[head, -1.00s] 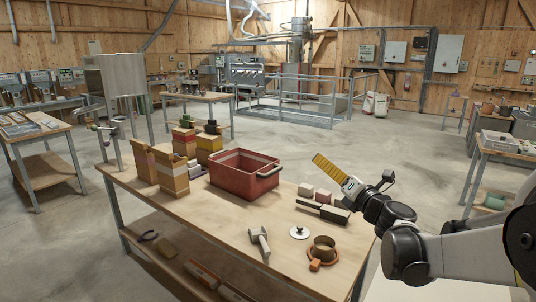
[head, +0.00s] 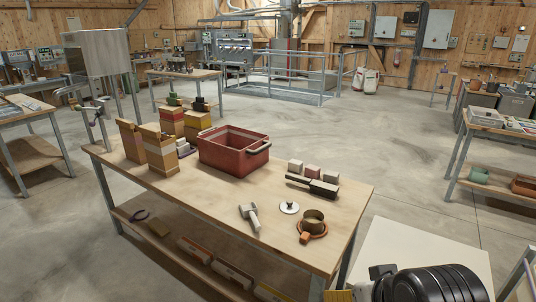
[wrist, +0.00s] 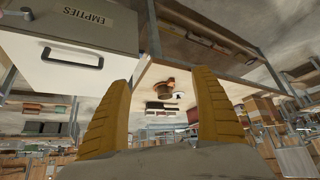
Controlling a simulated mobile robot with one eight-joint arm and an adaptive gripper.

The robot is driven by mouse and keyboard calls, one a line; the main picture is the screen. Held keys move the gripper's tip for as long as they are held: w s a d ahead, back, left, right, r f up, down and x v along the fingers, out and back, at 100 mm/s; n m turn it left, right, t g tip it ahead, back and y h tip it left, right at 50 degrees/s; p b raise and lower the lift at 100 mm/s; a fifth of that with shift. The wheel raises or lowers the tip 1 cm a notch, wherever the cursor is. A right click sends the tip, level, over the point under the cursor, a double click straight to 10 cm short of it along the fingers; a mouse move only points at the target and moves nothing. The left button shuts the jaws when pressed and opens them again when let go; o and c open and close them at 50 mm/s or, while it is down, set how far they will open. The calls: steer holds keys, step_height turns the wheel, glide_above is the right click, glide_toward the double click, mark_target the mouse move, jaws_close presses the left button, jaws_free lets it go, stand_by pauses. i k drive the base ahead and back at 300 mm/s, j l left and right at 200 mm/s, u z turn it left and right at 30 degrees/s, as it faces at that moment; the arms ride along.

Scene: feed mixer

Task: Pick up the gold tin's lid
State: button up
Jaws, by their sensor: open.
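The lid (head: 289,208) is a small pale disc with a dark knob, lying flat on the workbench. The gold tin (head: 313,221) stands open just right of it, in a terracotta dish (head: 325,232). In the wrist view the tin (wrist: 170,83) and the lid (wrist: 179,96) show small and far off, between the fingers. My gripper (wrist: 160,82) is open and empty, its two yellow fingers wide apart. In the head view only a bit of yellow finger shows at the bottom edge, in front of the bench and well away from the lid.
A grey scoop-like tool (head: 250,217) lies left of the lid. Dark bars and small blocks (head: 313,184) lie behind it. A red crate (head: 233,155) and cartons (head: 158,152) stand farther left. A cabinet marked EMPTIES (wrist: 65,50) is close beside my gripper in the wrist view.

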mark_target(289, 207)
steer(key=i+j, duration=0.15)
steer(key=j, duration=0.2)
steer(key=i+j, duration=0.15)
steer(key=j, duration=0.25)
steer(key=i+j, duration=0.2)
steer(key=j, duration=0.15)
steer(key=i+j, duration=0.15)
steer(key=j, duration=0.2)
steer(key=z, duration=0.05)
